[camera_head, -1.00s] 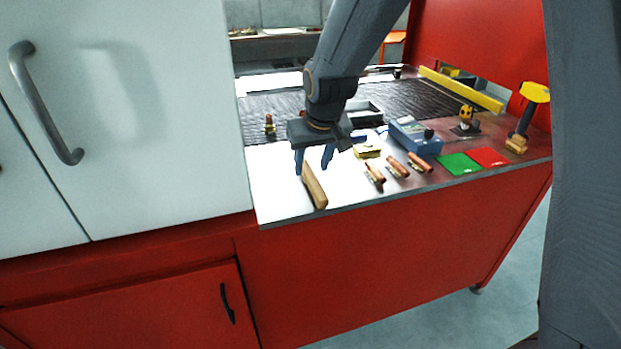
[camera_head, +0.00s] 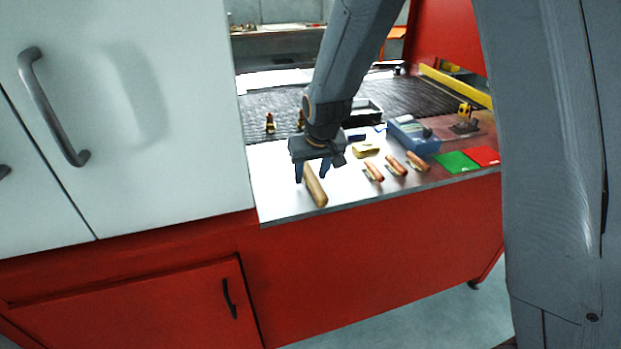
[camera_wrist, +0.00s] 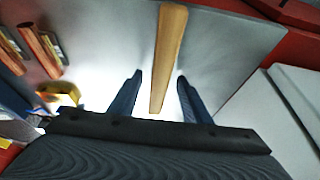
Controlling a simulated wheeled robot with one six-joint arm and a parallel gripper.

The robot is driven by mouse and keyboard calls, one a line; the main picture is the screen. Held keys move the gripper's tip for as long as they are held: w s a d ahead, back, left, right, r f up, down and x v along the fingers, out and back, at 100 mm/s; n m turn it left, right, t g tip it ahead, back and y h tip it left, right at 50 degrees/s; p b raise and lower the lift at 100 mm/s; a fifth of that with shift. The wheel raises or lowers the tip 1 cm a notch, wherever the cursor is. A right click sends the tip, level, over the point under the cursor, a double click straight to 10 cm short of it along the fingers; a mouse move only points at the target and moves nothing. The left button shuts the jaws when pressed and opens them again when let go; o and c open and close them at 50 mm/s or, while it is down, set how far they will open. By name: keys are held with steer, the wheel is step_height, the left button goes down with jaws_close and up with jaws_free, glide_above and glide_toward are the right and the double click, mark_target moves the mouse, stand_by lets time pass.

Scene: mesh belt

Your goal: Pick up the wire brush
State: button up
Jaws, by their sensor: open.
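The wire brush (camera_head: 315,187) lies on the metal bench top near its front edge, its long wooden handle pointing toward the front. In the wrist view its wooden handle (camera_wrist: 168,55) runs up the picture between the fingers, and no bristles can be made out. My gripper (camera_head: 311,178) points down at the brush's far end with its fingers apart. In the wrist view my gripper (camera_wrist: 159,78) is open, one finger on each side of the handle, with a gap on both sides.
Several wooden-handled tools (camera_head: 396,167) lie to the right, near a yellow block (camera_head: 365,151), a blue device (camera_head: 413,135), a green card (camera_head: 458,162) and a red card (camera_head: 484,156). A dark mesh belt (camera_head: 270,103) lies behind. A white cabinet (camera_head: 150,110) stands at the left.

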mark_target(311, 175)
steer(key=shift+f, duration=0.25)
stand_by(0.3)
jaws_close()
steer(key=shift+r, duration=0.15)
step_height(311, 175, up, 10)
steer(key=b, duration=0.2)
steer(key=shift+r+b, duration=0.15)
steer(key=shift+b, duration=0.15)
